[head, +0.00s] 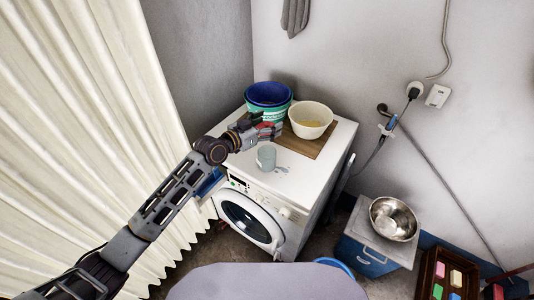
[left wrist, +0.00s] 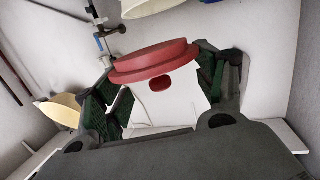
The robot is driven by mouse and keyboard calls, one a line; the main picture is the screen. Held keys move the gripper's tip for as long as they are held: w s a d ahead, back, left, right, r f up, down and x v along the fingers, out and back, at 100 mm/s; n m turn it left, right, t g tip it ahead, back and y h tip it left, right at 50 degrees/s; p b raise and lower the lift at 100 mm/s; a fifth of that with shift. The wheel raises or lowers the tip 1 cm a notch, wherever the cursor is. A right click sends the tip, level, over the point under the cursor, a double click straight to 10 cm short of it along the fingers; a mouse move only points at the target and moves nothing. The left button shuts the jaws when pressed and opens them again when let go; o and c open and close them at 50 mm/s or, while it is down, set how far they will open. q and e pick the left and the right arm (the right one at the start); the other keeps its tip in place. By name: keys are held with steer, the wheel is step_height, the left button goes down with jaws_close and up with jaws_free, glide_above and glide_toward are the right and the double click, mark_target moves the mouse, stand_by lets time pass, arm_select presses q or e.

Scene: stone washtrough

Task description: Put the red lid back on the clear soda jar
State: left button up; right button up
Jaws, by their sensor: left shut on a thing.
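The clear soda jar (head: 266,158) stands upright on the white top of the washing machine, near its front edge, and its mouth looks uncovered. My left gripper (head: 264,131) is shut on the red lid (head: 270,130). It holds the lid behind the jar and apart from it, close to the buckets and the cream bowl. In the left wrist view the red lid (left wrist: 155,62) sits between the green-padded fingers, with a round red knob showing below its rim. The jar cannot be made out in the left wrist view. My right gripper is not in view.
The washing machine (head: 318,150) carries stacked blue and green buckets (head: 268,95) and a cream bowl (head: 310,116) on a wooden board (head: 308,145). A steel bowl (head: 394,218) rests on a low cabinet at right. The machine top right of the jar is fairly clear.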

arm_select(q)
steer(key=shift+f, duration=0.1)
stand_by(0.3)
step_height(320, 180, down, 6)
stand_by(0.5)
steer(key=shift+f+b, duration=0.45)
steer(key=shift+f, duration=1.45)
steer(key=shift+f+b, duration=0.55)
steer(key=shift+b, duration=0.1)
steer(key=o, duration=0.9)
steer(key=shift+r, duration=0.15)
